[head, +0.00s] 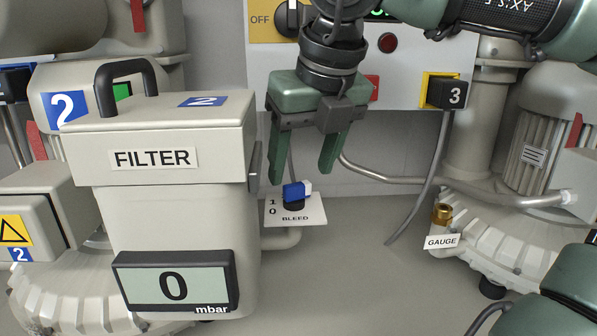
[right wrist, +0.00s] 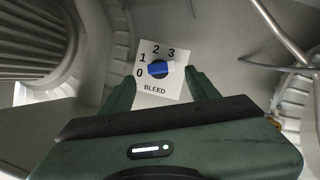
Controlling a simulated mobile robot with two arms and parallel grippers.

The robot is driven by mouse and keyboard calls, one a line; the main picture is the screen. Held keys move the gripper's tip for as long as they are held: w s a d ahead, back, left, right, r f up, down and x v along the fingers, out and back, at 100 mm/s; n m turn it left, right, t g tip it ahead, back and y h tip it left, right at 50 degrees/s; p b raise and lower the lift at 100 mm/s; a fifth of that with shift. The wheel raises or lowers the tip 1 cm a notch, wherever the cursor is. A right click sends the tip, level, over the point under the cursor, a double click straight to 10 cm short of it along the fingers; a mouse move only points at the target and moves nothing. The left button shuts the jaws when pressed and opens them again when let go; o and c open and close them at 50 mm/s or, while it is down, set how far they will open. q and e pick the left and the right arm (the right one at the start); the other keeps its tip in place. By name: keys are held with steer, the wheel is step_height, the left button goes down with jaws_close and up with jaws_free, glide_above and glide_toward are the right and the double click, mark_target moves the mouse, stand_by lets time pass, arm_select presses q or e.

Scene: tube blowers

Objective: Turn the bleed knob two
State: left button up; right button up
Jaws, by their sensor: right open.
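The bleed knob (head: 296,192) is a blue bar with a white end on a dark round base. It sits on a white BLEED plate (head: 306,214) beside the filter housing. In the right wrist view the knob (right wrist: 159,69) lies nearly level, its blue end left near 0 and 1, its white end right. The plate (right wrist: 151,50) shows 0, 1, 2 and 3. My right gripper (head: 302,178) points down, open, with its fingers on either side above the knob. Contact is not visible. It also shows in the right wrist view (right wrist: 160,79). My left gripper is not in view.
The FILTER housing (head: 180,215) with a black handle and a 0 mbar display (head: 174,284) stands close left. A panel (head: 410,90) with a red button is behind. A pipe and dark cable run to the right. A brass GAUGE fitting (head: 442,213) is at right.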

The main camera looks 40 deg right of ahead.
mark_target(297, 184)
steer(key=x, duration=0.3)
steer(key=shift+w+d+f, duration=0.25)
steer(key=shift+w+d, duration=0.05)
steer(key=shift+w, duration=0.05)
steer(key=shift+w+d+f+p, duration=0.1)
steer(key=shift+f+p, duration=0.05)
steer(key=shift+p, duration=0.15)
steer(key=shift+s, duration=0.2)
steer(key=shift+c, duration=0.3)
jaws_close()
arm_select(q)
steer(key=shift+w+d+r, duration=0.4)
